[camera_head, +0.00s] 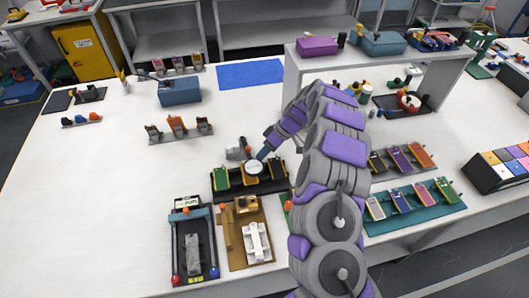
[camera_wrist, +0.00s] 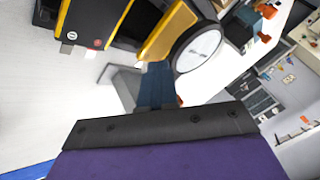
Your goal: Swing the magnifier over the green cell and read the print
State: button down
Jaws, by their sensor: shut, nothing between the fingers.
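The magnifier is a round, white-faced lens (camera_head: 254,167) above the middle of a black tray (camera_head: 235,190). It also shows in the wrist view (camera_wrist: 198,48), beside a yellow-edged cell (camera_wrist: 165,32). The tray holds a row of upright cells, with a yellowish-green one (camera_head: 221,179) at the left; the lens partly covers the middle one. My gripper (camera_head: 264,153) is shut and empty, its blue fingers (camera_wrist: 156,85) close to the lens rim. I cannot tell if they touch it. The print is not readable in either view.
A teal tray (camera_head: 380,228) of upright cells, one green (camera_head: 446,189), stands right of my arm. A black fixture (camera_head: 192,255) and a brown board (camera_head: 237,250) lie in front. A grey rack of cells (camera_head: 178,128) stands behind.

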aim_at(249, 161)
jog(key=shift+s+a+m+t+b, duration=0.35)
jog(key=shift+s+a+m+t, duration=0.35)
jog(key=shift+s+a+m, duration=0.4)
jog(key=shift+s+a+m+t, duration=0.25)
jog(key=shift+a+m+t, duration=0.45)
jog(key=shift+a+m, duration=0.4)
jog(key=a+m, duration=0.1)
jog(key=a+m+t, duration=0.2)
jog(key=shift+s+m+b, duration=0.25)
jog(key=shift+m+b, duration=0.05)
jog(key=shift+b, duration=0.05)
jog(key=shift+w+a+m+t+h, duration=0.15)
jog(key=shift+a+m+t+h, duration=0.25)
jog(key=shift+a+m+t, duration=0.1)
